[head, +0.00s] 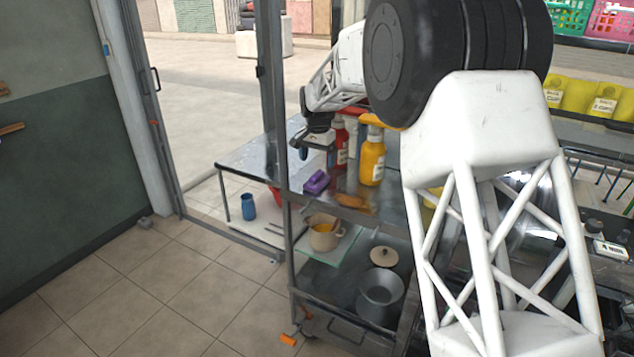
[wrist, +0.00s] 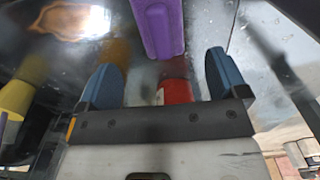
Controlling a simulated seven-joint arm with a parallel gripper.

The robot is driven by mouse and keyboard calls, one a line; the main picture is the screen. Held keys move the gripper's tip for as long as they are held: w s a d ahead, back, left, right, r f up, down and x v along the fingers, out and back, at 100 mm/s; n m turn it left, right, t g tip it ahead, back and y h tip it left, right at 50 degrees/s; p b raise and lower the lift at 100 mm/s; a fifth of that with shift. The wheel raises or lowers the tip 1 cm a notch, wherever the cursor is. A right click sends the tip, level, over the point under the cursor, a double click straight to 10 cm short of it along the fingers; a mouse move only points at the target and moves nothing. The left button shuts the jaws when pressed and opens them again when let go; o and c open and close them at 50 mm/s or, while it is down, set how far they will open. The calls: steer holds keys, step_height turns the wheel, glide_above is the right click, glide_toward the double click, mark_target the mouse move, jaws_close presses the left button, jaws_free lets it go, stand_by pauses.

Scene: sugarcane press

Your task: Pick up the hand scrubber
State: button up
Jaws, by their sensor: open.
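The purple hand scrubber (head: 316,182) lies on the metal shelf top near its left edge in the head view. It also shows in the wrist view (wrist: 160,28), at the top centre. The scrubber's far end is cut off in the wrist view.
A red bottle (head: 341,143) and a yellow bottle (head: 372,162) stand close to the right of the scrubber. An orange-brown item (head: 352,201) lies at the shelf's front. A metal post (head: 275,100) rises at the left. A lower shelf holds a pot (head: 380,290).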

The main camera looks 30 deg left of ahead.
mark_target(317, 173)
steer(key=shift+f, duration=0.1)
steer(key=shift+f, duration=1.25)
steer(key=shift+f, duration=0.1)
steer(key=shift+s+f, duration=0.1)
steer(key=shift+f, duration=2.4)
steer(key=shift+a, duration=0.1)
steer(key=c, duration=1.1)
steer(key=shift+r, duration=0.1)
